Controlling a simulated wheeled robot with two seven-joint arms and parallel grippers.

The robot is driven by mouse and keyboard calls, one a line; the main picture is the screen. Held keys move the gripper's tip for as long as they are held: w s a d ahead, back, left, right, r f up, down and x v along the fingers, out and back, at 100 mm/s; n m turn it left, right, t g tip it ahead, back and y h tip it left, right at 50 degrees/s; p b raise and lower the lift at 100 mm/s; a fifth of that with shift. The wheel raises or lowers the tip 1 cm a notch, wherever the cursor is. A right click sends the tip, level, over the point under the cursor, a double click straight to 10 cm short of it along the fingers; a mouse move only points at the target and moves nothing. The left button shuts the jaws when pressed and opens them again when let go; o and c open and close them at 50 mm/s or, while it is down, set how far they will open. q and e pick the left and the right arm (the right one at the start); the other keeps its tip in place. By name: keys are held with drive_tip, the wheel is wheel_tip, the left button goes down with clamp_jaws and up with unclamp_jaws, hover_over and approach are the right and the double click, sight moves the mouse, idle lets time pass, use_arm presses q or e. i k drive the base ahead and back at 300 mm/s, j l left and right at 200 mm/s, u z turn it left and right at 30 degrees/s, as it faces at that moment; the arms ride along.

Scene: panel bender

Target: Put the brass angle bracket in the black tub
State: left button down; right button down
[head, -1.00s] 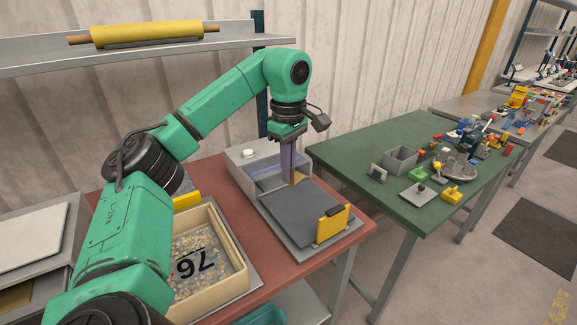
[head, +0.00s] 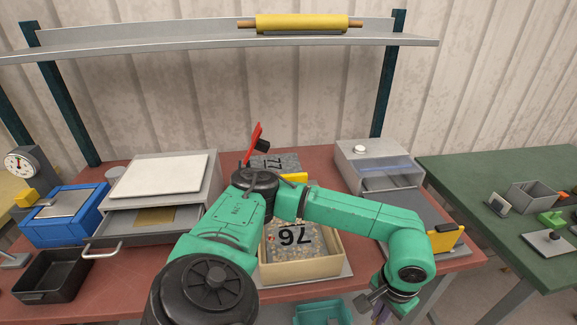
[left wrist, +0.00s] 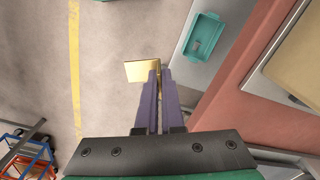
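The brass angle bracket (left wrist: 138,71) shows in the left wrist view between the fingertips of my left gripper (left wrist: 157,74). The purple fingers are closed on it, and they partly hide it. The bracket is held over the floor in front of the red bench. In the head view my left gripper (head: 380,312) is at the bottom edge, mostly cut off, and the bracket does not show. The black tub (head: 40,292) stands at the left front of the red bench and looks empty. My right gripper is not in view.
The grey machine (head: 365,155) with its yellow-tabbed plate stands at the bench's right. The tray marked 76 (head: 335,265) is in the middle. An open drawer (head: 172,222) and a blue box (head: 65,230) are near the tub. A teal bin (left wrist: 190,40) is below bench level.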

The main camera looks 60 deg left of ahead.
sight(60, 279)
drive_tip(key=k+l+u, duration=0.15)
drive_tip(key=u, duration=1.85)
